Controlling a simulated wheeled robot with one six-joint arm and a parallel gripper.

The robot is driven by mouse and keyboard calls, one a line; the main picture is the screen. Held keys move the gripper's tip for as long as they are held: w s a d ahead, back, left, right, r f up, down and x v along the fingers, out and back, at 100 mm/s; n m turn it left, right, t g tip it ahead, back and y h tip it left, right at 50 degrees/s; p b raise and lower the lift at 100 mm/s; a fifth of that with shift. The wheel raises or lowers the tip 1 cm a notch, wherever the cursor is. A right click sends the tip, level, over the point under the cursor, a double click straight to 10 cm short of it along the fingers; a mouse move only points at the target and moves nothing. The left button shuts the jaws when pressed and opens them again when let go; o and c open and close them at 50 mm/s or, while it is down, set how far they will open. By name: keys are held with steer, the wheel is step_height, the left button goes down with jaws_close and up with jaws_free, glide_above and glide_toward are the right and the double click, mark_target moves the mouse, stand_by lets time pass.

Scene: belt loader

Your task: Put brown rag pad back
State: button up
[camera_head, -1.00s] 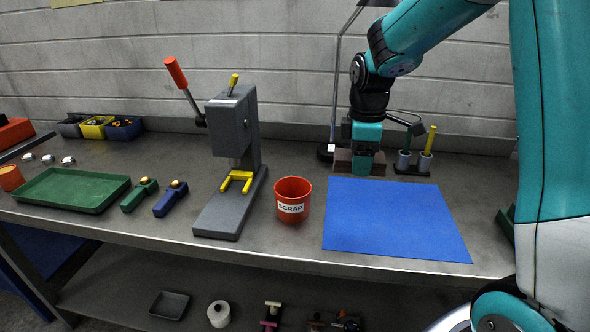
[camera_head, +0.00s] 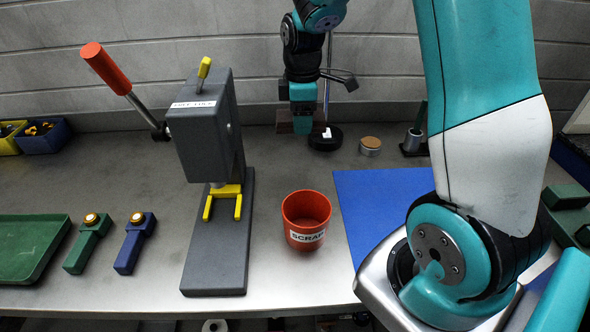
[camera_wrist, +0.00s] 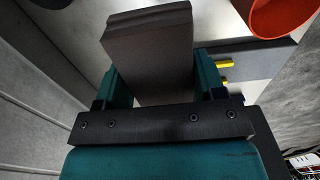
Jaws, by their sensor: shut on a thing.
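The brown rag pad shows as a greyish-brown block (camera_wrist: 150,50) between the two teal fingers of my gripper (camera_wrist: 163,80) in the wrist view. My gripper is shut on it, and the pad sticks out beyond the fingers. In the head view my gripper (camera_head: 303,118) points down near the back wall, left of the black lamp base. A small dark brown part of the pad (camera_head: 284,122) shows at its left; the rest is hidden behind the gripper. I cannot tell whether the pad touches the bench.
The grey press (camera_head: 215,140), red scrap cup (camera_head: 306,218) and blue mat (camera_head: 370,200) stand forward of my gripper. A lamp base (camera_head: 325,138) and a tan-topped round tin (camera_head: 370,146) stand to its right.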

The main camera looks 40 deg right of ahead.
mark_target(301, 180)
step_height(301, 180, down, 16)
steer(key=shift+f+p, duration=0.25)
steer(key=shift+p, duration=0.8)
steer(key=shift+f, duration=0.25)
steer(key=o, duration=0.9)
steer(key=shift+r, duration=0.1)
steer(key=shift+r, duration=0.1)
